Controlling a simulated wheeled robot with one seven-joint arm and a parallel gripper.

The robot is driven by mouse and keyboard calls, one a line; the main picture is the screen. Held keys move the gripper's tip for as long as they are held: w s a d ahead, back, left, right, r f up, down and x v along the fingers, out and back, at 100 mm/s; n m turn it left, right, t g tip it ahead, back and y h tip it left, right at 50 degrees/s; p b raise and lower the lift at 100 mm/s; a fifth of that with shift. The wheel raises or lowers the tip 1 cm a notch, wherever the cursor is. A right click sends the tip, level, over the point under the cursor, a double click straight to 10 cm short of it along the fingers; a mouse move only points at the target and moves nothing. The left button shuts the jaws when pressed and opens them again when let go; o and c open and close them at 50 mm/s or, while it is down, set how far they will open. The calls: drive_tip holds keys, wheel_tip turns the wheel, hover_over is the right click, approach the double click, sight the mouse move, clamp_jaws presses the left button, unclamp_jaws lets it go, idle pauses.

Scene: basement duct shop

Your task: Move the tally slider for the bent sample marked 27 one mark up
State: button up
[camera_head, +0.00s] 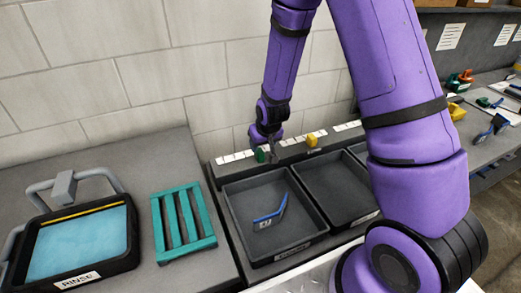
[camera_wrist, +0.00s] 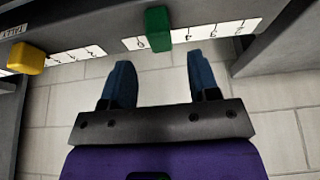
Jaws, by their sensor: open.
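The bent sample (camera_head: 270,215), a blue angled strip with a small pale tag, lies in the left dark tray (camera_head: 232,212); its number is too small to read. Behind that tray, a green tally slider (camera_head: 260,155) sits on a white marked scale. A yellow slider (camera_head: 312,140) sits on the scale further right. My gripper (camera_head: 270,146) is at the green slider. In the wrist view my gripper (camera_wrist: 162,86) is open and empty, its two blue fingers apart. The green slider (camera_wrist: 158,28) stands ahead, lined up with the gap; the yellow slider (camera_wrist: 27,58) is off left.
A second dark tray (camera_head: 372,217) beside the first looks empty in its visible part. A teal slatted rack (camera_head: 183,222) and a basin labelled RINSE (camera_head: 125,262) stand at left. The block wall (camera_head: 120,80) is close behind the scales. Tools lie on a bench at right.

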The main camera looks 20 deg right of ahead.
drive_tip(key=shift+v, duration=2.05)
drive_tip(key=s+d+v, duration=0.1)
drive_tip(key=d+v, duration=0.1)
drive_tip(key=v, duration=2.1)
drive_tip(key=s+r, duration=0.4)
drive_tip(key=s, duration=0.5)
drive_tip(key=s+r, duration=0.5)
drive_tip(key=s, duration=0.5)
drive_tip(key=shift+d+r+t, duration=0.3)
drive_tip(key=shift+d+r, duration=0.05)
drive_tip(key=shift+d, duration=0.1)
